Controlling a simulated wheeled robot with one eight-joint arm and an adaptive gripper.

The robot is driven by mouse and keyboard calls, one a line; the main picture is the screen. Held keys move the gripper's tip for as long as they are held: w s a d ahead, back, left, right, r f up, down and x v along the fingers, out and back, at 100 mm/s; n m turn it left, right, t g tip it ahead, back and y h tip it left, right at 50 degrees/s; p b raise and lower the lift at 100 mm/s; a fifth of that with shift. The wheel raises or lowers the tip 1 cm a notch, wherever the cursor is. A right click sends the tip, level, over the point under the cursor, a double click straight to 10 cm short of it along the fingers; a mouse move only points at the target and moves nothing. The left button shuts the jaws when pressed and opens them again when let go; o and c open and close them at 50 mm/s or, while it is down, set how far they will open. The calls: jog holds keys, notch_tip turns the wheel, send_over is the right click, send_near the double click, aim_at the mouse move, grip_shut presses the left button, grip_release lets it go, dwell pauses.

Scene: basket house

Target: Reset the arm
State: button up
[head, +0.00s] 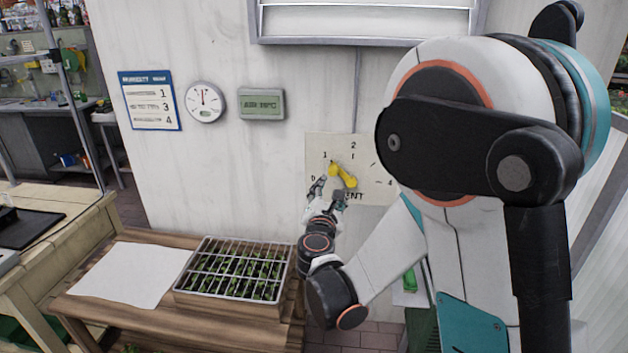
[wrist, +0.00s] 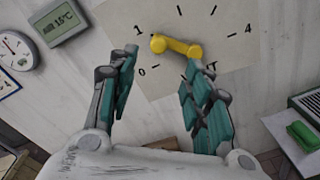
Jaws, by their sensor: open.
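My arm reaches out to a pale wall dial panel (head: 316,148) marked with numbers, which fills much of the wrist view (wrist: 228,22). A yellow lever (head: 342,175) sits on the panel, its upper-left end near the mark 1; it also shows in the wrist view (wrist: 177,46). My gripper (head: 326,189) is in front of the panel, just below and left of the lever. In the wrist view my gripper (wrist: 160,68) has its two teal fingers spread apart with nothing between them. The right fingertip is close to the lever's right end; I cannot tell if they touch.
A wooden bench (head: 140,324) below holds a wire-topped tray of green plants (head: 235,270) and a white sheet (head: 130,273). A round gauge (head: 204,101), a grey display (head: 262,104) and a number chart (head: 150,101) hang on the wall. A green object (wrist: 303,135) lies at right.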

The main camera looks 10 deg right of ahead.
jog(key=s+d+r+m+g, duration=0.2)
jog(key=s+d+m+g, duration=0.15)
jog(key=s+m, duration=0.35)
jog(key=s+d+r+m+g, duration=0.1)
jog(key=s+d+m+g, duration=0.1)
jog(key=s+d+m, duration=0.35)
jog(key=s+a+f+m+g+y, duration=0.1)
jog(key=s+a+m+g+y, duration=0.1)
jog(key=s+m, duration=0.4)
jog(key=s+a+f+m+g+y, duration=0.2)
jog(key=s+a+m+y, duration=0.1)
jog(key=s, duration=1.2)
jog(key=a+m, duration=0.1)
jog(key=m, duration=0.1)
jog(key=shift+a+m+y, duration=0.3)
jog(key=shift+a+m, duration=0.05)
jog(key=shift+a, duration=0.05)
jog(key=shift+s+a+f, duration=0.15)
jog(key=shift+s+a, duration=0.1)
jog(key=shift+s, duration=0.15)
jog(key=shift+c, duration=0.2)
